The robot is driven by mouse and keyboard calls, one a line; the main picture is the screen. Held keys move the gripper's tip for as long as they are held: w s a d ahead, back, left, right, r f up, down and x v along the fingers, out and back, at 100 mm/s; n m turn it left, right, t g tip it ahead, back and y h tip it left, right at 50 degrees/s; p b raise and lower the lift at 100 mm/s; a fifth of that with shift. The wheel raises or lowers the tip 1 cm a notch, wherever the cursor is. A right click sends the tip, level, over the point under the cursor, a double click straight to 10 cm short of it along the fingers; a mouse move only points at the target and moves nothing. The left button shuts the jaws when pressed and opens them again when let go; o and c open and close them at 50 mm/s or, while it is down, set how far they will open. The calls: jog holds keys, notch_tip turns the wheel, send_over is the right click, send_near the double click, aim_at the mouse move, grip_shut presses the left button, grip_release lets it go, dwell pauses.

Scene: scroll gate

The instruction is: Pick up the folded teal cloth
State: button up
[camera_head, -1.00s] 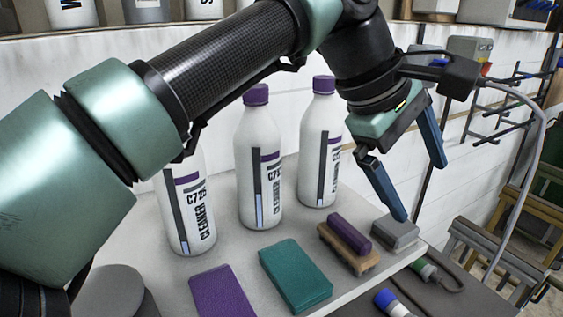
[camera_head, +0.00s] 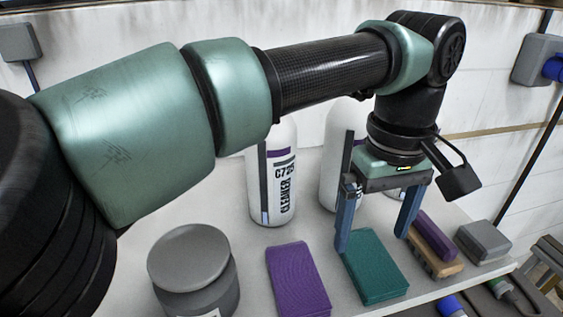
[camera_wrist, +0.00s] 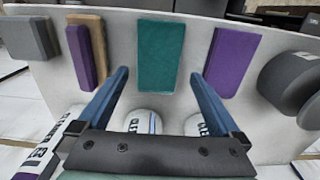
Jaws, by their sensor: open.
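The folded teal cloth (camera_head: 376,270) lies flat on the light shelf, between the folded purple cloth and the brush. In the wrist view the teal cloth (camera_wrist: 161,55) is ahead of the fingers, roughly centred between them. My gripper (camera_head: 372,243) points down with its two blue fingers wide apart and nothing between them. In the head view it hangs above the rear part of the teal cloth. It also shows in the wrist view (camera_wrist: 158,76). The exact height of the fingertips over the shelf is hard to tell.
A folded purple cloth (camera_head: 298,280) lies left of the teal one. A wooden brush with a purple grip (camera_head: 433,238) and a grey block (camera_head: 484,242) lie right. White cleaner bottles (camera_head: 272,180) stand behind, partly hidden by my arm. A grey round container (camera_head: 190,270) is at left.

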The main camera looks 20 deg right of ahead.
aim_at(370, 258)
jog(key=f, duration=0.3)
jog(key=f+p, duration=0.1)
jog(key=shift+s+d+f, duration=0.15)
jog(key=shift+s, duration=0.15)
jog(key=c, duration=1.2)
notch_tip(370, 258, up, 10)
jog(key=b, duration=0.1)
jog(key=shift+b, duration=0.3)
jog(key=o, duration=0.8)
jog(key=c, duration=0.7)
